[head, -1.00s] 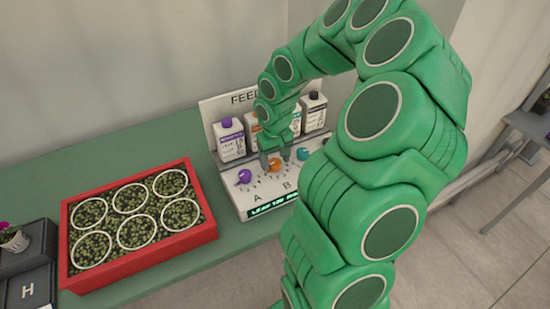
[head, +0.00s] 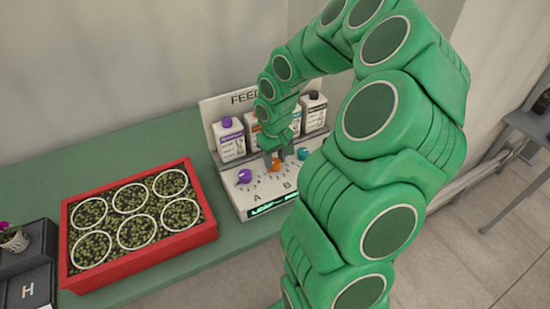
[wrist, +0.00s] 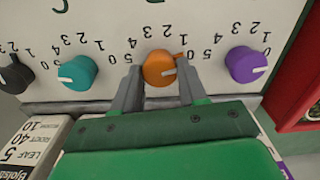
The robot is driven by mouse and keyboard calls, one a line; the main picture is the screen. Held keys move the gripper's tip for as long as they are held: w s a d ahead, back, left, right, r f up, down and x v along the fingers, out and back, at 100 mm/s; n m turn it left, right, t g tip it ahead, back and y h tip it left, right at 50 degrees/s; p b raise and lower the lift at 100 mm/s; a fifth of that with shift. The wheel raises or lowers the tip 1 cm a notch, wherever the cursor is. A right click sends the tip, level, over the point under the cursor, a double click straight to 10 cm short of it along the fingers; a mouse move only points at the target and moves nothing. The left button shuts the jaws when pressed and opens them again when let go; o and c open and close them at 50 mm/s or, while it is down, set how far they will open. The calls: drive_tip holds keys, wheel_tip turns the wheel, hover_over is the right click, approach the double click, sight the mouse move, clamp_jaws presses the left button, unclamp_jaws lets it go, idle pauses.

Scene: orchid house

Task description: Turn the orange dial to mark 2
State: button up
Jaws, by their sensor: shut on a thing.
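The orange dial (head: 277,166) is on the sloped face of the white feed panel (head: 237,194), between a purple and a teal dial. My gripper (head: 276,157) reaches it from above. In the wrist view the panel appears upside down, and the two grey fingers of my gripper (wrist: 158,86) are shut on the orange dial (wrist: 157,66), one on each side. The dial's white line points to the right in that view, toward the low end of its scale. I cannot read the exact mark it meets.
The purple dial (wrist: 246,64) and teal dial (wrist: 77,72) flank the orange one closely; a black dial (wrist: 15,74) is farther left. Bottles (head: 229,139) stand behind the panel. A red planter (head: 139,263) is left on the green table (head: 100,154).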

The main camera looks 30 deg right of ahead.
sight(275, 162)
drive_tip(key=n, duration=1.1)
idle(0.6)
drive_tip(key=o, duration=1.1)
drive_tip(key=shift+c, duration=0.2)
drive_tip(key=shift+r, duration=0.1)
drive_tip(key=shift+r, duration=3.8)
